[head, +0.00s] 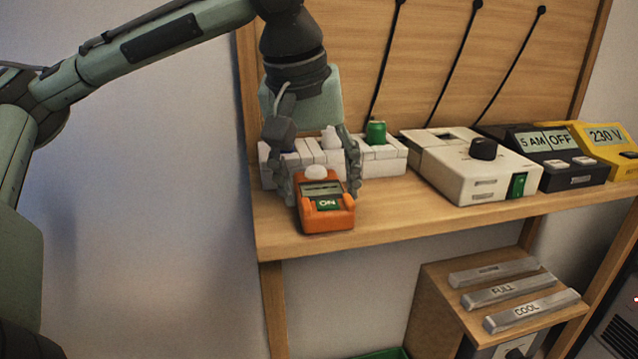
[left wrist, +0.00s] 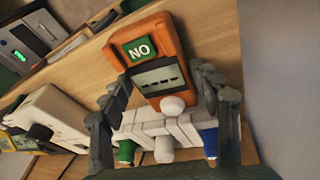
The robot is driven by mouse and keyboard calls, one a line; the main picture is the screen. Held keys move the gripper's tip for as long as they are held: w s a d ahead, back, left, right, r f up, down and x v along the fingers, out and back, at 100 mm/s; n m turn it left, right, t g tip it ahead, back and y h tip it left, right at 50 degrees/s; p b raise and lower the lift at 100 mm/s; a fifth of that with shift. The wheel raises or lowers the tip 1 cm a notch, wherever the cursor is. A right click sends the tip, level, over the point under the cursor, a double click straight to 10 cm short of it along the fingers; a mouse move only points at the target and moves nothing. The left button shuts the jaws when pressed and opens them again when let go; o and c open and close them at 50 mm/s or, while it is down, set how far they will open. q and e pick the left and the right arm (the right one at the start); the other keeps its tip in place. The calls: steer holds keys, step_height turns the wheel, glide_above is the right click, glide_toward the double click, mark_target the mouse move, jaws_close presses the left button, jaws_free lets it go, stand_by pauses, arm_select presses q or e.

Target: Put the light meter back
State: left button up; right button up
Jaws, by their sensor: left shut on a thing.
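The light meter (head: 327,220) is orange, with a white dome at its top, a dark display showing dashes and a green label reading ON. It is at the front left of the wooden shelf; I cannot tell whether it touches the shelf. My left gripper (head: 325,185) comes down from above and is shut on the meter, one finger on each side. In the left wrist view the meter (left wrist: 147,58) appears upside down between the two fingers (left wrist: 165,110). My right gripper is in neither view.
A white block rack (head: 386,160) with a green-capped piece (head: 376,132) stands just behind the meter. A cream box with a black knob (head: 470,165), a black timer (head: 560,160) and a yellow 230 V unit (head: 606,148) stand right. Bare shelf (head: 400,208) lies between.

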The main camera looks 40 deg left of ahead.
arm_select(q)
steer(key=o, duration=1.5)
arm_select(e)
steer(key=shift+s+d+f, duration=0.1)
arm_select(q)
steer(key=shift+o, duration=0.2)
steer(key=shift+r, duration=0.25)
steer(key=p+v, duration=0.1)
steer(key=v, duration=1)
steer(key=shift+r, duration=0.25)
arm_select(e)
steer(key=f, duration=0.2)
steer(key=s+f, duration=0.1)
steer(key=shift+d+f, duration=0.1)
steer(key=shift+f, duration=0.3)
arm_select(q)
steer(key=shift+s+d, duration=0.1)
steer(key=shift+s, duration=0.05)
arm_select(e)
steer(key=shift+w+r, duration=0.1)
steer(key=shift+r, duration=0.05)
